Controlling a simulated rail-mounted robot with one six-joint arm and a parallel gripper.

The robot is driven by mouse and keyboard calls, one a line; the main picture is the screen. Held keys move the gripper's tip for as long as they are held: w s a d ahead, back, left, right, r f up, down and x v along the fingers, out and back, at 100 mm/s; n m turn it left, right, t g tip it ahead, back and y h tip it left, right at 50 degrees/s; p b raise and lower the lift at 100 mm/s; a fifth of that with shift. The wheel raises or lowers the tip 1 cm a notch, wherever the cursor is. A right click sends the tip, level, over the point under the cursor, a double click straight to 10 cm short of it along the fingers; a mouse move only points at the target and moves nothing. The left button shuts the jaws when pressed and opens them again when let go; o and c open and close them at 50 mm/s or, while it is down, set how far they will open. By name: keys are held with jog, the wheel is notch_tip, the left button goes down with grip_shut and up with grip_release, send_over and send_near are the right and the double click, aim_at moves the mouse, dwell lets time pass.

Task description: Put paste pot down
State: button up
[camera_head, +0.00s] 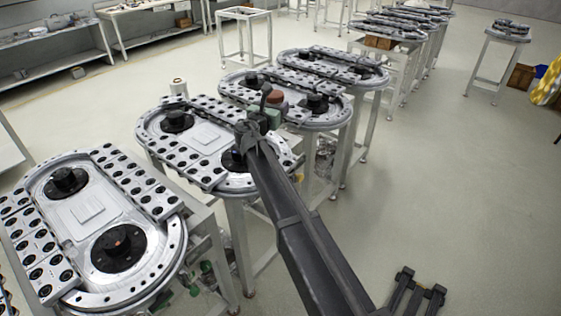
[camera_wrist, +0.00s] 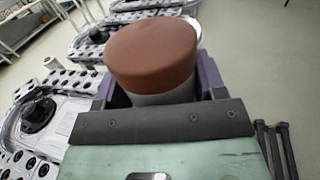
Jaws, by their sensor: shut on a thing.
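The paste pot (camera_wrist: 152,58) has a brown-red lid and a pale body. It fills the upper middle of the wrist view, between the purple jaws of my gripper (camera_wrist: 155,88). My gripper is shut on it. In the head view the pot's brown lid (camera_head: 275,97) shows small at the end of my dark arm, in front of a ring track. The pot looks held above the tracks; the exact gap beneath it cannot be told. Its underside is hidden by my gripper in the wrist view.
Oval ring tracks on stands run in a row: a near one (camera_head: 85,212), a middle one (camera_head: 205,137) and a farther one (camera_head: 345,66). A small white cylinder (camera_head: 179,87) stands by the middle track. Shelves (camera_head: 50,52) line the left wall.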

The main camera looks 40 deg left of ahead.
notch_tip(320, 180, down, 19)
jog(key=b, duration=1.7)
jog(key=shift+r, duration=0.3)
jog(key=shift+f, duration=0.15)
jog(key=o, duration=1.1)
